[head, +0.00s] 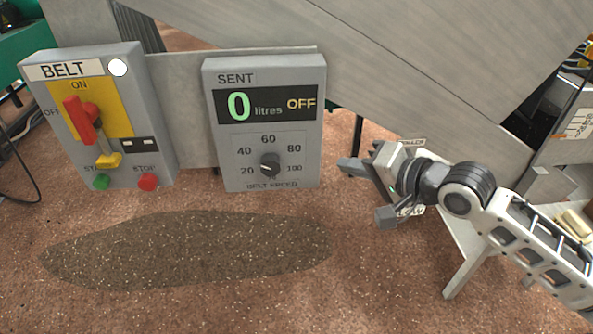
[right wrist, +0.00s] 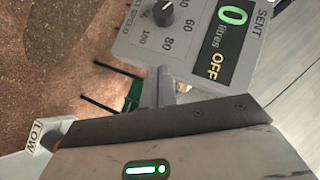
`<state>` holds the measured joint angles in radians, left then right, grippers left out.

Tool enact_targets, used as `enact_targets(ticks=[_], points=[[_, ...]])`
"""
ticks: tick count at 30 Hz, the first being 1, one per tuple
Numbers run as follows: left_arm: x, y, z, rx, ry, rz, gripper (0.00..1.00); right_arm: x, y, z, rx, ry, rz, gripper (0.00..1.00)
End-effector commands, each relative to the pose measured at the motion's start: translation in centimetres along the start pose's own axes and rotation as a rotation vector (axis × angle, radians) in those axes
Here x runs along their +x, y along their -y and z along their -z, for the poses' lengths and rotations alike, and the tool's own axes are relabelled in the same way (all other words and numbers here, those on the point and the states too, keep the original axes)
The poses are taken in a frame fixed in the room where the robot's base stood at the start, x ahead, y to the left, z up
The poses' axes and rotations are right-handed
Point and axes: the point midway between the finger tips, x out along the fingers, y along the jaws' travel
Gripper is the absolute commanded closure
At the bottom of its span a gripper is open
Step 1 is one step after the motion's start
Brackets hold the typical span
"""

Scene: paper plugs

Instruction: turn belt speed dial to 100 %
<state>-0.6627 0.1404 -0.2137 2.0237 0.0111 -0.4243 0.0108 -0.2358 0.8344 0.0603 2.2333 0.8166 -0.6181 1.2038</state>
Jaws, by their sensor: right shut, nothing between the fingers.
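The belt speed dial (head: 270,166) is a small dark knob on the grey display panel (head: 222,150), with marks from 20 to 100 around it. Its pale pointer mark seems to face the lower left, near the 20 side, but it is small. The dial also shows at the top of the right wrist view (right wrist: 163,13). The screen (head: 266,104) reads 0 litres and OFF. My right gripper (head: 348,165) is shut and empty, to the right of the panel and apart from the dial. My left gripper is out of view.
A sloping metal chute (head: 400,60) stands behind. Space in front of the panel is clear.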

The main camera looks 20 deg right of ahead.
Motion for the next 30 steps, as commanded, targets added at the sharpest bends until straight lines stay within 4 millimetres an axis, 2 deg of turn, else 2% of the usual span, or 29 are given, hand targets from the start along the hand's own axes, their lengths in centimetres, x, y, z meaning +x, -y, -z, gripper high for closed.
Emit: enact_targets(ticks=[4,7,18,22,30], points=[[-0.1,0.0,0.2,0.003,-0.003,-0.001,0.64,0.9,0.6,0.3,0.027,0.005,0.007,1.0],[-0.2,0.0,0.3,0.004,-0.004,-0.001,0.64,2.4,0.7,0.2,0.026,0.005,0.008,1.0],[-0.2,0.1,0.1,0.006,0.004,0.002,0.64,10.2,0.7,0.1,0.023,0.005,0.007,1.0],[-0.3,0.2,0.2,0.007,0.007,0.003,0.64,11.5,0.6,-1.6,0.024,0.008,0.005,1.0],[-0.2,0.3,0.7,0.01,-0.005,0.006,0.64,12.6,0.5,-2.8,0.022,0.006,0.004,1.0]])
